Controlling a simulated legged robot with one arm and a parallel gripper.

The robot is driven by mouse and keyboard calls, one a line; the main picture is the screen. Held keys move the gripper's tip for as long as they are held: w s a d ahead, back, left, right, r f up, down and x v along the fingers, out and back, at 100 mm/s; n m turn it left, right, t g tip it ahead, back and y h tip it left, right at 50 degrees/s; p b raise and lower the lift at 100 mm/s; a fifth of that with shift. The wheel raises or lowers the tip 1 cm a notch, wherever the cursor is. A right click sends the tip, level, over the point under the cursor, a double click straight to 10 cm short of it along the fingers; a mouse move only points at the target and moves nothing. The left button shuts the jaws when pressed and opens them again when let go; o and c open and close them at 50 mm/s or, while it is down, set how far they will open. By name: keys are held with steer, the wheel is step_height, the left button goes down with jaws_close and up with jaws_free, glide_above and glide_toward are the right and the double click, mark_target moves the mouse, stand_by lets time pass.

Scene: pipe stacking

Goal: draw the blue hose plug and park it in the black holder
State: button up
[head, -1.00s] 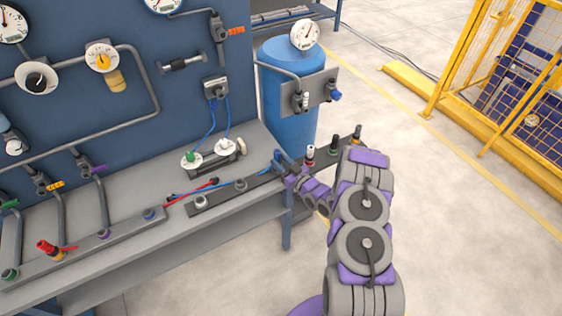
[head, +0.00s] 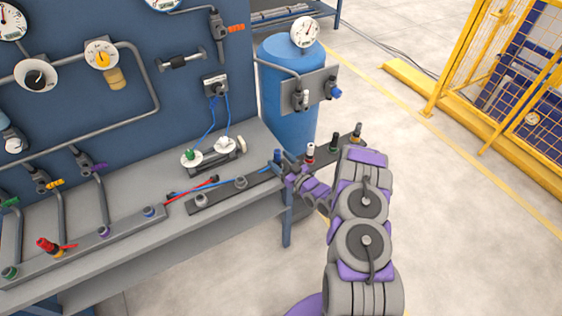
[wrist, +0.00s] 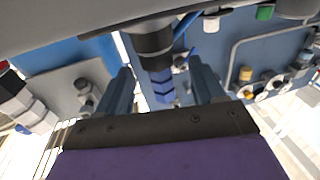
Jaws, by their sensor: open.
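My gripper (head: 283,161) is over the dark rail at the bench's right end. In the wrist view its two fingers (wrist: 163,90) stand apart. The blue plug (wrist: 160,86) shows between them, below a black collar (wrist: 153,42), with a visible gap on each side. In the head view a small blue piece (head: 277,155) shows at the fingers, partly hidden by them. The black holder (head: 222,195) seems to be the long dark rail with several round sockets. I cannot tell how the plug sits in it.
A blue tank (head: 290,85) stands behind. A wall panel (head: 180,95) carries gauges and pipes.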

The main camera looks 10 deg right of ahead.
steer(key=p+v, duration=0.2)
steer(key=v, duration=1.5)
steer(key=shift+s, duration=0.2)
steer(key=shift+d, duration=0.1)
